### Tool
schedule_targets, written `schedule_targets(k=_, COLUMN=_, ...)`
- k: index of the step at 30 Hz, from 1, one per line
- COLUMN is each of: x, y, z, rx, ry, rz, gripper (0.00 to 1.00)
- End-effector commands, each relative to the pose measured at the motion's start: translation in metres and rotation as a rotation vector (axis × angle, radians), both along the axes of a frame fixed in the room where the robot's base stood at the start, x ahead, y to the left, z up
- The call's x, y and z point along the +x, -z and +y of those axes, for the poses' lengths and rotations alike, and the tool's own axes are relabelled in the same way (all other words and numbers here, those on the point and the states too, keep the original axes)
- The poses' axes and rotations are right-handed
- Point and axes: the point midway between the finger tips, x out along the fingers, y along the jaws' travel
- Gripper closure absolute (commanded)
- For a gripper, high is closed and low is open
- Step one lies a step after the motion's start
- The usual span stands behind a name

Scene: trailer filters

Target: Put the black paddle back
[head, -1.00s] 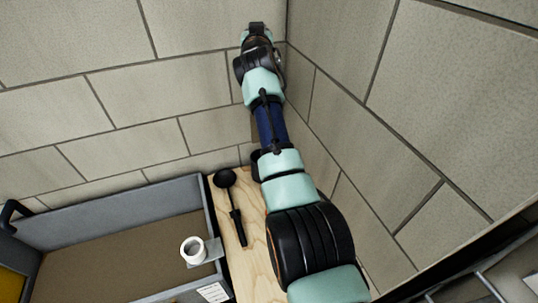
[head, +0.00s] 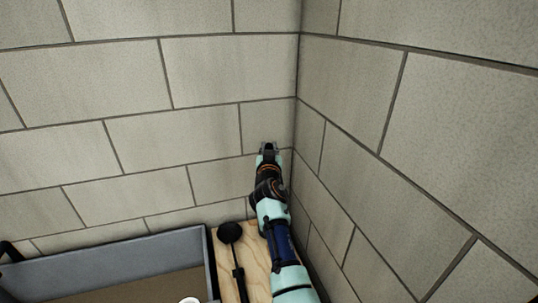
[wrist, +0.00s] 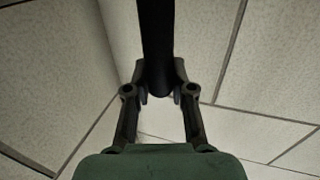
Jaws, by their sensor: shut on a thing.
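In the wrist view, my gripper (wrist: 160,92) is shut on a black shaft, which I take to be the black paddle (wrist: 156,40). The shaft runs up out of the top of the picture, and its far end is out of view. In the head view, my gripper (head: 268,148) is small and points up the picture, in front of the block wall near the corner. The held paddle cannot be made out there.
A black ladle-like utensil (head: 230,234) lies on the wooden board (head: 258,258), left of my arm. A grey-walled tray (head: 120,254) is at lower left, with a white round thing (head: 190,300) cut off at the bottom. Block walls meet in a corner behind.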

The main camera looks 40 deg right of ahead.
Motion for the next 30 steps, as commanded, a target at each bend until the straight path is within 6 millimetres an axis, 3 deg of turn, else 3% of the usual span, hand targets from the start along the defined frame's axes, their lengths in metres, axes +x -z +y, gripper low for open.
schedule_targets(k=12, x=0.0002, y=0.0065, z=0.0001, rx=-0.001, ry=-0.001, rz=-0.003, gripper=1.00)
schedule_targets(k=13, x=0.0001, y=0.0058, z=0.0000, rx=-0.001, ry=0.000, rz=-0.002, gripper=0.74)
schedule_targets(k=17, x=0.0001, y=0.0053, z=0.0001, rx=0.000, ry=0.000, rz=-0.001, gripper=0.52)
schedule_targets(k=30, x=-0.0038, y=-0.0011, z=0.0034, rx=0.000, ry=0.001, rz=-0.001, gripper=0.52)
